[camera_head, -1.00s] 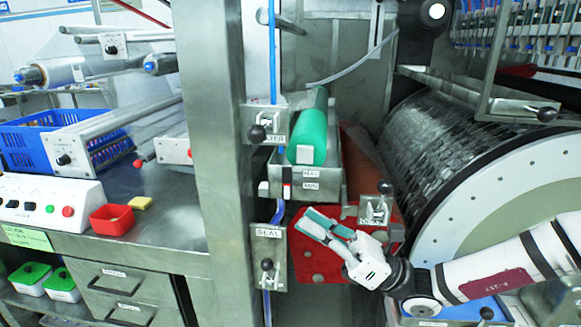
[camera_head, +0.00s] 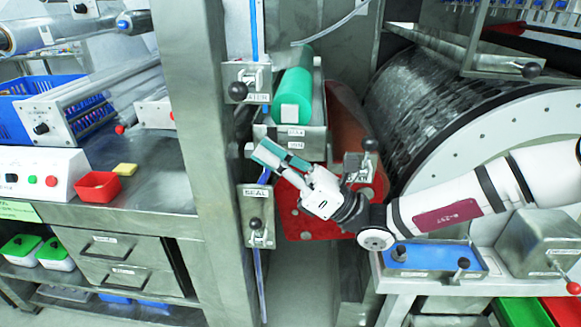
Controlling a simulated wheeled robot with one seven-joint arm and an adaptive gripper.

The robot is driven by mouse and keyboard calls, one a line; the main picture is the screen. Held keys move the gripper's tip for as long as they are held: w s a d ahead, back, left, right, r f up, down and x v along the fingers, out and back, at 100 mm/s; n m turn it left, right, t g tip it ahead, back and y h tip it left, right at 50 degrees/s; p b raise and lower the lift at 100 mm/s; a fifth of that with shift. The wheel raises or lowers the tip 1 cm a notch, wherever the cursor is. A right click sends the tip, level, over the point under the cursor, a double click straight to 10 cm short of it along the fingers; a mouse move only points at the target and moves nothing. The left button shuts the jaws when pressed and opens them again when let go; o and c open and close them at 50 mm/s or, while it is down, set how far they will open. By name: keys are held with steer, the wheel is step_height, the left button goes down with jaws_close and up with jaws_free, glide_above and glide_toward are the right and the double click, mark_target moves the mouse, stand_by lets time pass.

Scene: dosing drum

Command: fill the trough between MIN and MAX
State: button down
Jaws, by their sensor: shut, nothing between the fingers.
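The metal trough (camera_head: 314,147) sits under a green roller (camera_head: 292,95), with MAX and MIN labels on its front. The liquid inside cannot be seen. My gripper (camera_head: 263,151) is shut and empty, its teal fingers pointing up-left in front of the trough's lower left corner; whether they touch it cannot be told. They hide the sight gauge area left of the labels. The lever labelled WATER (camera_head: 239,91), with a black knob, is up-left of my gripper. The SEAL lever (camera_head: 256,224) is below it. Another lever (camera_head: 369,146) with a partly hidden label is to the right.
A steel post (camera_head: 205,150) stands left of the valves. A large dark drum (camera_head: 430,110) fills the right, behind my arm. A red guard plate (camera_head: 310,228) lies behind my gripper. A bench with a red bin (camera_head: 98,187) is at left, a blue-topped box (camera_head: 432,258) at lower right.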

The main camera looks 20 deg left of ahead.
mark_target(244, 86)
steer(key=a+r, duration=0.3)
steer(key=r, duration=0.2)
steer(key=shift+r, duration=0.2)
steer(key=shift+r+p, duration=0.15)
steer(key=shift+p, duration=0.4)
steer(key=shift+s+r+m+t+p, duration=0.1)
steer(key=shift+r+m+t+p, duration=0.05)
steer(key=shift+m+t+p, duration=0.35)
